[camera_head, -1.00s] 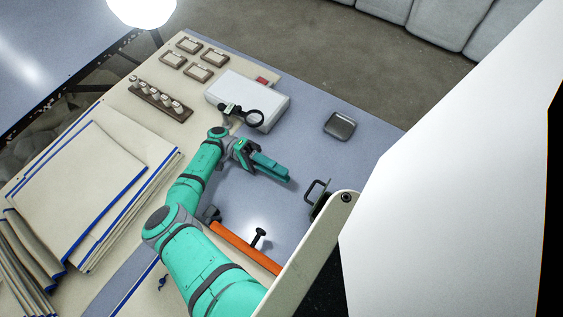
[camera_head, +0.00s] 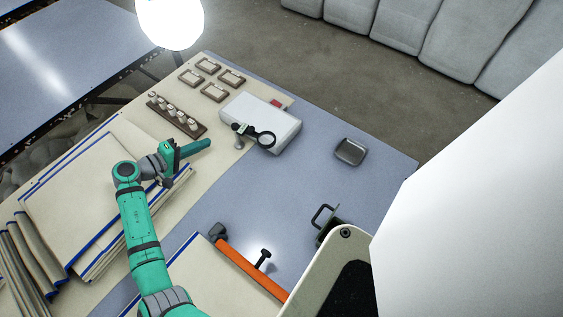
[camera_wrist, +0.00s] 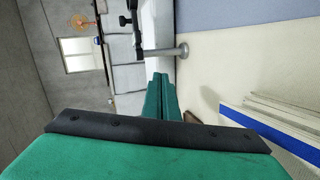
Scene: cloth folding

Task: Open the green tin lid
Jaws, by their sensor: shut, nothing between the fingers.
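I see no tin that is plainly green. A small dark item with a black loop handle (camera_head: 322,214) lies at the table's near right edge, partly hidden behind a pale panel; I cannot tell whether it is the tin. A small square grey metal dish or tin (camera_head: 350,151) lies flat at the right. My gripper (camera_head: 205,144) is shut and empty, over the cream part of the table between the rack of knobs and the cloth stack. It is well left of both items. In the wrist view its green fingers (camera_wrist: 160,95) are together.
A white box (camera_head: 262,120) and a magnifier on a stand (camera_head: 262,138) are right of my gripper. The knob rack (camera_head: 177,116) is behind it. Folded cloths (camera_head: 75,190) fill the left. An orange-handled tool (camera_head: 250,270) lies in front. The blue-grey middle is clear.

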